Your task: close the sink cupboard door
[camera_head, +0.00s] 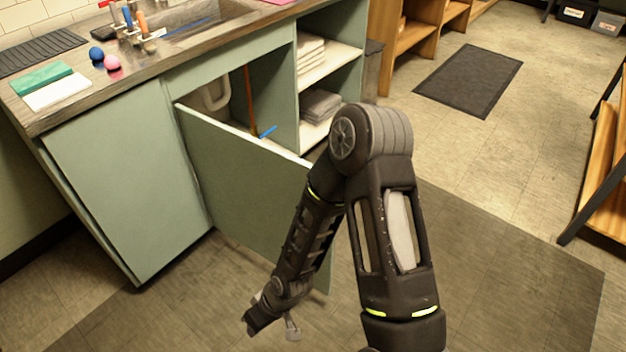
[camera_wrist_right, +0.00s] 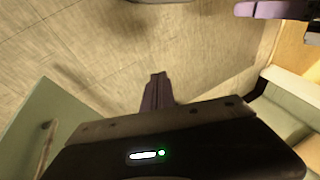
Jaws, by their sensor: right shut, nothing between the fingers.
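The sink cupboard door (camera_head: 245,175) is pale green and stands open. It swings out from its left side, with its white top edge and outer face showing. The cupboard inside (camera_head: 225,95) shows a white pipe and an upright brown rod. My right gripper (camera_head: 268,318) is low in front of the door's outer face, beyond my forearm, which hides part of the door's free end. In the right wrist view its fingers (camera_wrist_right: 157,90) are together and empty. A green panel (camera_wrist_right: 75,120) with a handle is at the left there; I cannot tell which panel. My left gripper is out of view.
Open shelves (camera_head: 325,75) with folded cloths adjoin the cupboard on the right. A closed green panel (camera_head: 125,175) is on the left. The counter holds a green sponge (camera_head: 42,78) and two balls. Floor to the right is open, with a dark mat (camera_head: 468,78).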

